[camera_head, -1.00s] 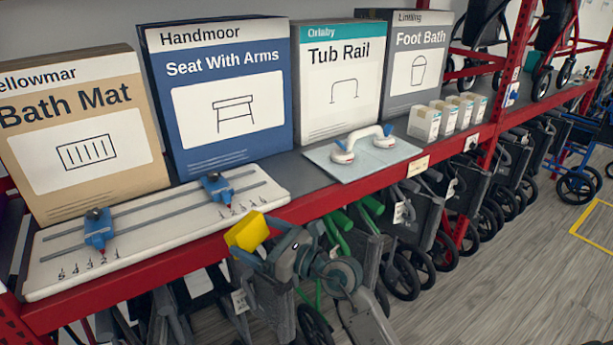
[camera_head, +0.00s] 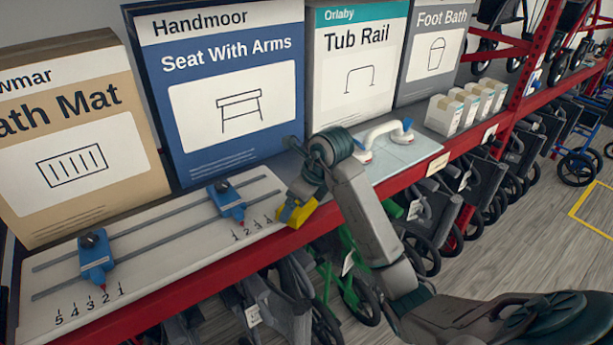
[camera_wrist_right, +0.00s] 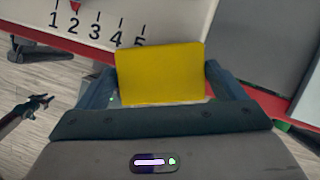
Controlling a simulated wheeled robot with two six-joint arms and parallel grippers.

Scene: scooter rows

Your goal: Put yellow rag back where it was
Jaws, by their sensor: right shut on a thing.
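The yellow rag (camera_head: 297,212) is at the right end of the white numbered board, close to the shelf's front edge. My right gripper (camera_head: 292,206) is shut on it. In the right wrist view the yellow rag (camera_wrist_right: 160,73) sits as a folded block between the two fingers of my right gripper (camera_wrist_right: 160,85). The board (camera_wrist_right: 175,22) with its printed numbers shows just beyond the rag. I cannot tell whether the rag touches the shelf. My left gripper is not in view.
The white board (camera_head: 150,265) carries two blue sliders (camera_head: 95,257) on rails. A tub rail (camera_head: 385,135) on a pale plate stands right of my arm. Boxes, such as the blue Seat With Arms box (camera_head: 230,150), line the back. Folded wheeled frames (camera_head: 480,180) stand below.

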